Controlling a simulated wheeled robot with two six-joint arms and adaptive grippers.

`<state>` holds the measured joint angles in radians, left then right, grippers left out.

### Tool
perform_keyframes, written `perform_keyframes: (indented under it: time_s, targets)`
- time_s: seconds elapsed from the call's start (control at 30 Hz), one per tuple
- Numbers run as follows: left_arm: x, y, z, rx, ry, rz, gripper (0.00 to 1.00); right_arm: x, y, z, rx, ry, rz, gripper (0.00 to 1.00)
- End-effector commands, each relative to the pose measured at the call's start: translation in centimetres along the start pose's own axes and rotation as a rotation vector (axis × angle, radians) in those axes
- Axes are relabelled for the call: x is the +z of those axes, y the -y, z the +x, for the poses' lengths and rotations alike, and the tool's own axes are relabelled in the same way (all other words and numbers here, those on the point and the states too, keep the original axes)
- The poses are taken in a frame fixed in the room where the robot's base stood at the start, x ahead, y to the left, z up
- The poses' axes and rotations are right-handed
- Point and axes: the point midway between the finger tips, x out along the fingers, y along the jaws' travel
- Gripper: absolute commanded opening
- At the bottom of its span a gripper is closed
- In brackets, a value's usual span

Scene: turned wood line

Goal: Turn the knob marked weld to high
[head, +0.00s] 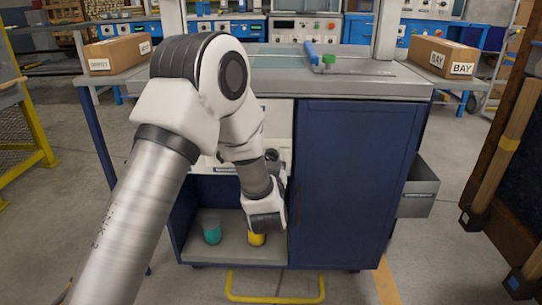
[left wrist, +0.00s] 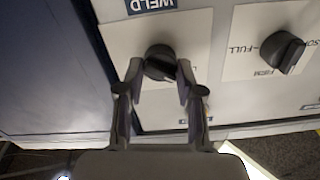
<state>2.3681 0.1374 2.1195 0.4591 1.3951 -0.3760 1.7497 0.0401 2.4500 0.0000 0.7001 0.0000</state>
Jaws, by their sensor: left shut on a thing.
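The weld knob (left wrist: 159,60) is a dark round knob on a pale plate, under a blue WELD label (left wrist: 152,5) that appears upside down in the left wrist view. My left gripper (left wrist: 159,72) is shut on this knob, one finger on each side. Its scale marks are mostly hidden by the fingers, so its setting cannot be read. In the head view my left arm reaches down to the cabinet's pale control panel (head: 278,118), and my gripper and wrist hide the knob there. My right gripper is not in view.
A second dark knob (left wrist: 283,50), with FULL and FIRM marks, sits beside it. A blue cabinet door (head: 340,180) is to the right, with an open grey drawer (head: 420,190) beyond. A teal cup (head: 211,232) and a yellow one (head: 256,239) stand on the lower shelf.

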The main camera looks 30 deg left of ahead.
Motion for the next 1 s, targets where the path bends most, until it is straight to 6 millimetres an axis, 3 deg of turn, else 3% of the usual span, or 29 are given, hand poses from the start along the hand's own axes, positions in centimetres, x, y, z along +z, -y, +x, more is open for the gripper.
perform_keyframes:
  time_s: [0.4,1.0]
  targets:
    - [-0.7,0.0,0.0,0.002,0.003,0.347,0.02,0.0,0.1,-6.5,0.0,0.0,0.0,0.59]
    - [-0.5,-0.2,0.0,0.002,0.001,0.917,0.02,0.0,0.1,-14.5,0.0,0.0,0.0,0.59]
